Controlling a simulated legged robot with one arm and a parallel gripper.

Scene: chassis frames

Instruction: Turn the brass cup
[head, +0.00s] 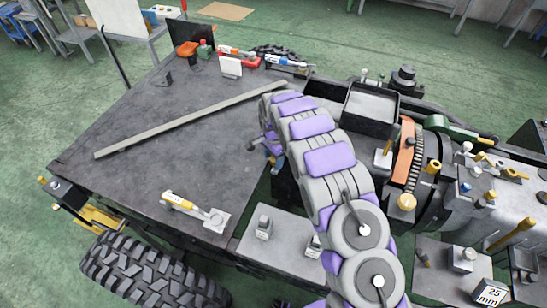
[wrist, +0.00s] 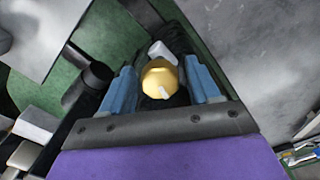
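The brass cup (wrist: 157,84), a rounded yellow-gold piece with a small pale mark on its lower face, shows in the wrist view between the two blue fingers of my gripper (wrist: 161,80). The fingers stand apart on its left and right, with narrow dark gaps beside it, so my gripper looks open around it. Whether a finger touches it is hard to tell. In the head view my gripper (head: 270,150) is mostly hidden behind my grey and purple arm, at the right edge of the dark deck, and the cup between its fingers cannot be made out.
A long grey bar (head: 185,122) lies across the dark deck (head: 120,165). A yellow-handled tool (head: 180,202) lies near its front edge. A black tray (head: 371,105), an orange bracket (head: 403,150) and several brass fittings crowd the right side. A pale block (wrist: 162,52) is just beyond the cup.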

